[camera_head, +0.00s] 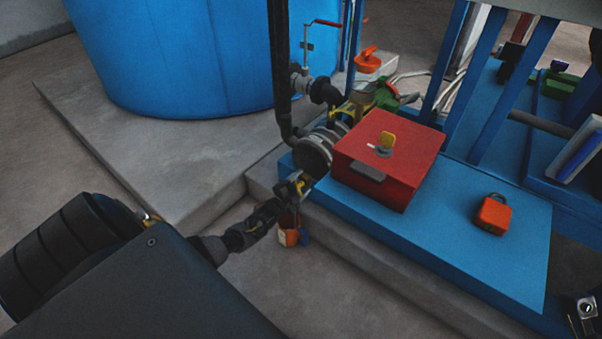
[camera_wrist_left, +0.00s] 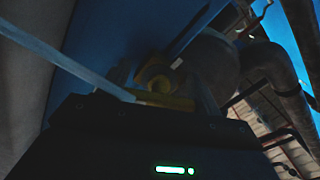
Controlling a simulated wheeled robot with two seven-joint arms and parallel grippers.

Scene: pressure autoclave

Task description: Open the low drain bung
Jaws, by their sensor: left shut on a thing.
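The drain bung is a small yellow piece (camera_head: 301,184) low on the grey round flange end of the pump. It also shows as a dim yellow fitting (camera_wrist_left: 158,76) in the left wrist view. My left gripper (camera_head: 293,190) is at the end of my dark arm from the lower left. It is shut on the bung and hides part of it. The wrist view is dark, so the exact finger contact is hard to make out.
A red box (camera_head: 400,165) with a yellow knob stands right of the flange on a blue base (camera_head: 450,235). A red padlock (camera_head: 493,214) lies there. Dark pipes (camera_head: 282,70) and a blue tank (camera_head: 180,50) stand behind.

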